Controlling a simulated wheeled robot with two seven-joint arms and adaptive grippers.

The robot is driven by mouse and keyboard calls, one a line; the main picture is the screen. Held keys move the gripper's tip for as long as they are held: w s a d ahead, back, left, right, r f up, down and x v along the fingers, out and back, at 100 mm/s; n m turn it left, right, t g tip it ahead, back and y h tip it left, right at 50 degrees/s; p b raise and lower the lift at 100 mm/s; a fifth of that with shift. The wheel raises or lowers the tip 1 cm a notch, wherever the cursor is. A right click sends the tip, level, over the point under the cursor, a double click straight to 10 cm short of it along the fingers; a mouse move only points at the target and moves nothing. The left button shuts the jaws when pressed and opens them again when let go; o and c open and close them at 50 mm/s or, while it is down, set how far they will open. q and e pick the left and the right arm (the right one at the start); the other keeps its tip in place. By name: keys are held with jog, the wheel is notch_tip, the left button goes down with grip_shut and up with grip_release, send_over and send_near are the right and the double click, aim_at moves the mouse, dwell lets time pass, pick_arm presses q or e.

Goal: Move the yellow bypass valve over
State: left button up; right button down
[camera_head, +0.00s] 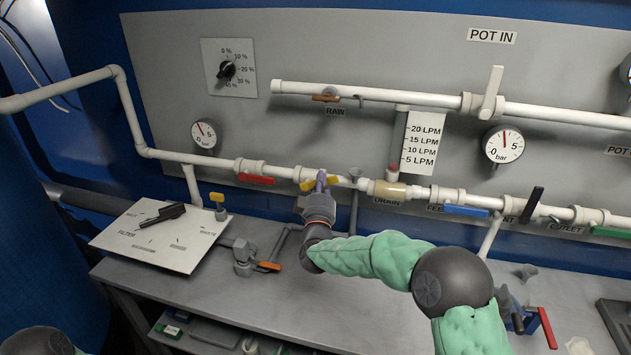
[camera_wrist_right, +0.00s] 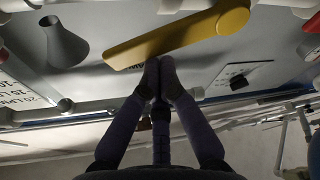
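The yellow bypass valve handle (camera_head: 308,185) is on the lower white pipe, in the middle of the head view. It lies roughly along the pipe, partly hidden by my right gripper. In the right wrist view the yellow handle (camera_wrist_right: 180,38) is a long bar, slanting up to a rounded end at right. My right gripper (camera_head: 321,180) is at the handle in the head view. In the right wrist view its fingertips (camera_wrist_right: 160,70) are together just below the bar's middle, with nothing seen between them; I cannot tell whether they touch it. My left gripper is out of view.
A red handle (camera_head: 257,179) is left of the yellow one; a cream flow fitting (camera_head: 388,190) and blue handle (camera_head: 466,211) are to its right. The grey bench (camera_head: 330,310) has free room in front.

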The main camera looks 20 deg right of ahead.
jog(key=shift+s+d+f+b, duration=0.2)
jog(key=shift+d+f+b, duration=0.05)
jog(key=shift+f, duration=0.3)
jog(key=shift+s+d+f+b, duration=0.15)
jog(key=shift+d+f+b, duration=0.1)
jog(key=shift+f, duration=0.3)
